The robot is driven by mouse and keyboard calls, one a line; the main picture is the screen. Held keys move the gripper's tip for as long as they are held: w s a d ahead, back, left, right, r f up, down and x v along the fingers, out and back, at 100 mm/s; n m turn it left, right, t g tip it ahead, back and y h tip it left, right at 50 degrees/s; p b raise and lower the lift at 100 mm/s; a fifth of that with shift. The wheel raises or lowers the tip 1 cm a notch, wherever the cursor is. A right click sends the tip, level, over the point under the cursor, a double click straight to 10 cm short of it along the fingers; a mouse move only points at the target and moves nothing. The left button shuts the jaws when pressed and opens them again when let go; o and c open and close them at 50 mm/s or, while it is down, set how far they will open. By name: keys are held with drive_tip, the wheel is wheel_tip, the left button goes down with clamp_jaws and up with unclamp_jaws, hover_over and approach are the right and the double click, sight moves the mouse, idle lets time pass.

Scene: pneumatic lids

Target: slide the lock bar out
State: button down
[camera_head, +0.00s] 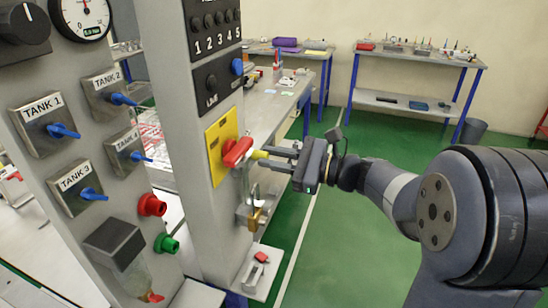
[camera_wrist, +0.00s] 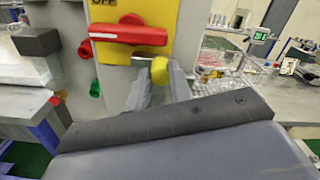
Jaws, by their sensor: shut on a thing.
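The lock bar shows as a short metal rod with a yellow knob (camera_wrist: 160,70) on its near end; the knob also shows in the head view (camera_head: 260,155). My gripper (camera_head: 270,157) is shut on the yellow knob, its two fingers on either side of it in the wrist view (camera_wrist: 159,82). The rod lies just below the red switch handle (camera_head: 237,152), which stands crosswise on a yellow plate (camera_head: 219,132). In the wrist view the red handle (camera_wrist: 128,32) is above the knob. The rod's far end is hidden.
A brass padlock (camera_head: 255,217) hangs at a small metal bracket below the switch. Tank valves with blue levers, a red button (camera_head: 152,205) and a green button (camera_head: 165,243) are on the left panel. Green floor to the right is free; workbenches stand at the back.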

drive_tip(key=shift+w+d+r+p, duration=0.15)
drive_tip(key=shift+w+d, duration=0.15)
drive_tip(key=shift+w, duration=0.5)
drive_tip(key=shift+w+d+f+p, duration=0.15)
drive_tip(key=shift+w+d, duration=0.2)
drive_tip(key=shift+w, duration=0.5)
drive_tip(key=shift+w+d+r+p, duration=0.15)
drive_tip(key=shift+w+d, duration=0.15)
drive_tip(key=shift+w, duration=0.5)
drive_tip(key=c, duration=1.3)
unclamp_jaws()
drive_tip(key=shift+w, duration=0.1)
drive_tip(key=shift+d, duration=0.1)
drive_tip(key=b+v, duration=0.2)
drive_tip(key=v, duration=0.8)
drive_tip(key=shift+d, duration=0.3)
drive_tip(key=shift+a, duration=0.1)
drive_tip(key=shift+s+a+p+x, duration=0.1)
drive_tip(key=shift+s+p+x, duration=0.15)
drive_tip(key=shift+x, duration=1.5)
drive_tip(key=shift+s+a+p+x, duration=0.15)
drive_tip(key=shift+p+x, duration=0.2)
drive_tip(key=shift+x, duration=1.45)
drive_tip(key=shift+s+d+p+x, duration=0.1)
drive_tip(key=shift+s+p+x, duration=0.15)
drive_tip(key=shift+x, duration=1.5)
